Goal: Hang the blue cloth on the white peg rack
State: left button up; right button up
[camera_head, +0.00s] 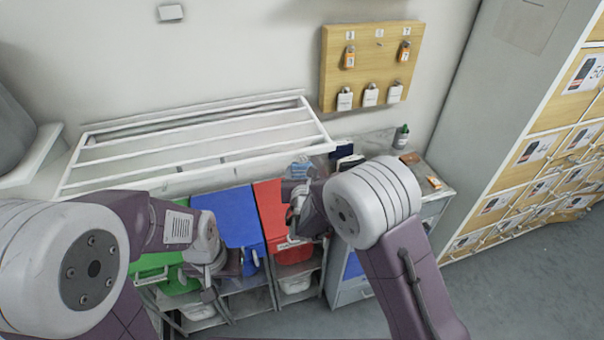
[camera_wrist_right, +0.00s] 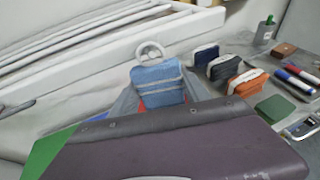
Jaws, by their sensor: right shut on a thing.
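The light blue cloth (camera_wrist_right: 158,84), folded with a pale band and a white ring at its top, is held upright between the grey fingers of my right gripper (camera_wrist_right: 158,103). In the head view the cloth (camera_head: 299,167) shows as a small patch just beyond my right gripper (camera_head: 300,192), which is partly hidden by its own arm. A white rack (camera_head: 195,143) with long parallel rails is on the wall left of the cloth; I cannot make out pegs on it. My left gripper (camera_head: 214,282) is low over the bins, below the rack, its fingertips unclear.
Green (camera_head: 150,262), blue (camera_head: 238,218) and red (camera_head: 270,212) bin lids lie below the rack. A wooden key board (camera_head: 368,65) hangs above; lockers (camera_head: 535,150) line the right.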

jog(key=o, duration=1.3)
jog(key=shift+s, duration=0.1)
jog(key=shift+s+b, duration=0.3)
jog(key=shift+s, duration=0.05)
jog(key=b+v, duration=0.2)
jog(key=v, duration=0.6)
jog(key=shift+s+r, duration=0.1)
jog(key=shift+r, duration=0.05)
